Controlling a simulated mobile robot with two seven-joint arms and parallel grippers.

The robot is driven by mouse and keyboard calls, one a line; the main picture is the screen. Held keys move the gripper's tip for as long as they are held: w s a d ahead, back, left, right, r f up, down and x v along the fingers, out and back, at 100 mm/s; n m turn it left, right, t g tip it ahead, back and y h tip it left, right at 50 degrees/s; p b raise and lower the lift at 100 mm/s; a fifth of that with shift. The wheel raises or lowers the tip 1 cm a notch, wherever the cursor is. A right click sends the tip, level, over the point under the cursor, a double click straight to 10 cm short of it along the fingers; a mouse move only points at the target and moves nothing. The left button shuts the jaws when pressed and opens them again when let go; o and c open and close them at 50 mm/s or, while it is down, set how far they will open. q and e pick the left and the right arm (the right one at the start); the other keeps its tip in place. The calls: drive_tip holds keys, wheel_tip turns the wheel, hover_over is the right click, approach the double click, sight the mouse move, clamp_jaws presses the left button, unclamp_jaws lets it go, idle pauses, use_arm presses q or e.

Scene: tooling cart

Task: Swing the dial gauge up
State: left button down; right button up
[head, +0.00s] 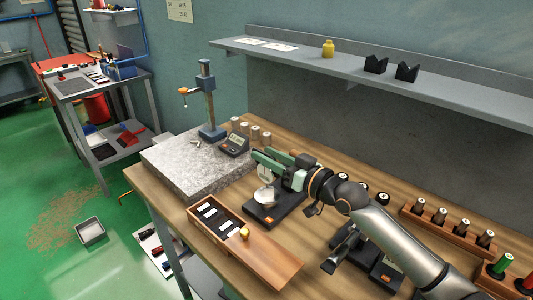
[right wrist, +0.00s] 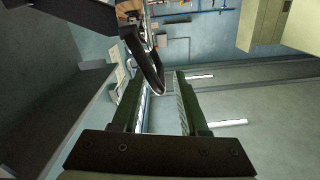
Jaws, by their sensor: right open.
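The dial gauge, with a round white face (head: 265,197), sits low over a black base (head: 272,211) on the wooden bench, partly hidden by my right gripper. My right gripper (head: 258,158) is above it, its green fingers pointing left. In the right wrist view, the fingers (right wrist: 159,80) stand apart with a clear gap. A dark, curved rim (right wrist: 147,66) shows near the tip of the left finger; I cannot tell whether it is part of the gauge or whether it touches the finger. My left gripper is not in view.
A granite plate (head: 180,172) with a blue stand (head: 206,95) is to the left. A wooden tray (head: 205,226) lies in front. Several cylinders stand in a wooden rack (head: 445,232) at right. A shelf (head: 440,95) runs along the wall above.

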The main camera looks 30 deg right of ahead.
drive_tip(key=shift+w+a, duration=0.1)
drive_tip(key=shift+w, duration=0.15)
drive_tip(key=shift+c, duration=0.2)
drive_tip(key=c, duration=0.6)
clamp_jaws()
drive_tip(key=shift+a+f, duration=0.1)
idle(0.4)
